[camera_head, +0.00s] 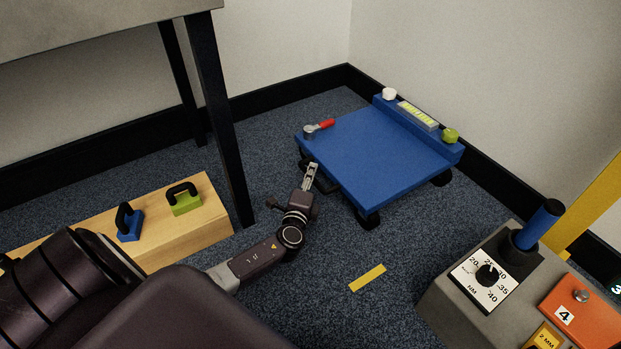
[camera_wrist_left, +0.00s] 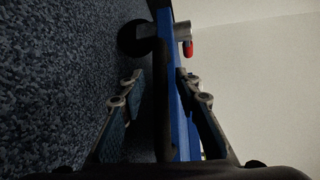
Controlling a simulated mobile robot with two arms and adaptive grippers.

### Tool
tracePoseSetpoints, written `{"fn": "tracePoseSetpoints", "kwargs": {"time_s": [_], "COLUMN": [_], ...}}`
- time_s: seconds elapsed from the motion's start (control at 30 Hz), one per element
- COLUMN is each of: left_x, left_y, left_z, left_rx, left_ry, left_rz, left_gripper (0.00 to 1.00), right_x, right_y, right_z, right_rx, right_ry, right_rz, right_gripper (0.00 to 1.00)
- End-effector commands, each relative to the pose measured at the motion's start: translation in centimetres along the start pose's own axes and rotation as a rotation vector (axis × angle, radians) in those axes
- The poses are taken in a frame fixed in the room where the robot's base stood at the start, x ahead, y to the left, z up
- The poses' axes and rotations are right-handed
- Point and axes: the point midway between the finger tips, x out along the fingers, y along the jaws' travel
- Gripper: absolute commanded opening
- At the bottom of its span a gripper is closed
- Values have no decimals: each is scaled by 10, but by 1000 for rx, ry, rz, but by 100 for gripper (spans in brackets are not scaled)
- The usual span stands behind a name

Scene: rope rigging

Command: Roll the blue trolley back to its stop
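The blue trolley (camera_head: 375,155) stands on the carpet by the back corner, its raised rear edge close to the right wall's skirting. It has dark wheels and a red-handled lever (camera_head: 320,127) at its left corner. My left gripper (camera_head: 311,172) is at the trolley's near left side, by a dark bar. In the left wrist view, its fingers (camera_wrist_left: 160,90) are apart, with the trolley's blue edge (camera_wrist_left: 179,100) and a black bar (camera_wrist_left: 162,70) between them. Contact is unclear. The lever's red end (camera_wrist_left: 188,48) shows beyond. My right gripper is out of view.
A yellow floor strip (camera_head: 367,278) lies in front of the trolley. A wooden block (camera_head: 205,225) with blue and green handles is at left, beside a table leg (camera_head: 222,130). A grey console (camera_head: 450,300) with a blue-gripped lever stands at right.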

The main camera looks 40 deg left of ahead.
Motion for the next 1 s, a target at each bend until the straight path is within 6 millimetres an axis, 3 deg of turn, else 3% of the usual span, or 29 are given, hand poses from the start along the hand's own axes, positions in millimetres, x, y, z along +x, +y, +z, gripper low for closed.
{"fn": "tracePoseSetpoints", "kwargs": {"time_s": [0.13,0.4,1.0], "left_x": [0,0,10], "left_y": [0,0,0], "left_z": [0,0,11], "left_rx": [0,0,1], "left_ry": [0,0,-1], "left_rz": [0,0,0], "left_gripper": [28,0,0], "right_x": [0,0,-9], "right_y": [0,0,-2], "right_z": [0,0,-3], "right_rx": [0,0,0], "right_ry": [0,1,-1], "right_rz": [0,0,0], "right_gripper": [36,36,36]}}
